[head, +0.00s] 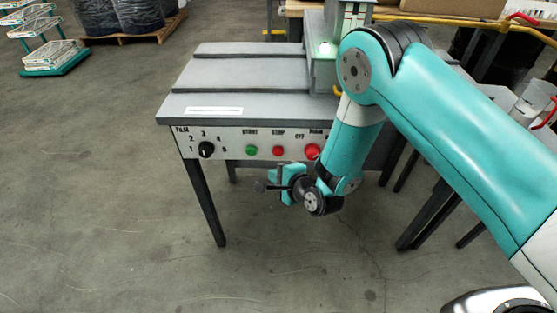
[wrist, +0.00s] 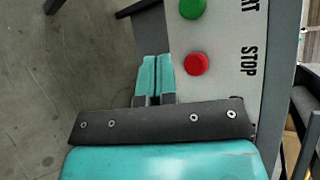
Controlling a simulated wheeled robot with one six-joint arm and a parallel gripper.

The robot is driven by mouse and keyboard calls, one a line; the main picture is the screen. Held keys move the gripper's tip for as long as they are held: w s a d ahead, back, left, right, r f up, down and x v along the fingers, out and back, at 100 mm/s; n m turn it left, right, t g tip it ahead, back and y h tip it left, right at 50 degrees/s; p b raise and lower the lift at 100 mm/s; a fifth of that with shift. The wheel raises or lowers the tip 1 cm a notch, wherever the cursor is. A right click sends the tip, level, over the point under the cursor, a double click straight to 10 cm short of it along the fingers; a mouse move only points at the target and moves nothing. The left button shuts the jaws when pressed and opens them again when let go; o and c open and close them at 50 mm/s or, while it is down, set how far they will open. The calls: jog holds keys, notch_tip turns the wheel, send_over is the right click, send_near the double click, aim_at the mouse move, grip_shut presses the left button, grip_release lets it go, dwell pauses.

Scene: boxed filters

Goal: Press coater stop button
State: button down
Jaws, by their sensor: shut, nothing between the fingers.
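The coater's front panel (head: 227,143) carries a red STOP button (head: 278,151), between a green START button (head: 251,150) and a larger red button (head: 312,151). The wrist view shows the STOP button (wrist: 196,64) just right of my fingertips, beside its printed label. The green button (wrist: 192,8) is at the top edge there. My gripper (wrist: 155,60) is shut and empty, its two teal fingers together. In the head view my gripper (head: 285,178) is in front of and slightly below the panel. I cannot tell that it touches anything.
A black dial (head: 206,149) sits at the panel's left. The grey coater table (head: 228,71) has a flat top and dark legs.

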jog(key=shift+w+r+b, duration=0.1)
jog(key=shift+w+b, duration=0.45)
jog(key=shift+w, duration=1.65)
jog(key=shift+w+d, duration=0.1)
jog(key=shift+w, duration=0.3)
jog(key=shift+w+b, duration=0.35)
jog(key=shift+w, duration=0.15)
dwell(0.9)
dwell(0.3)
jog(key=shift+s+p, duration=0.35)
jog(key=shift+s, duration=0.6)
jog(key=shift+s+p, duration=0.9)
jog(key=shift+s, duration=1.6)
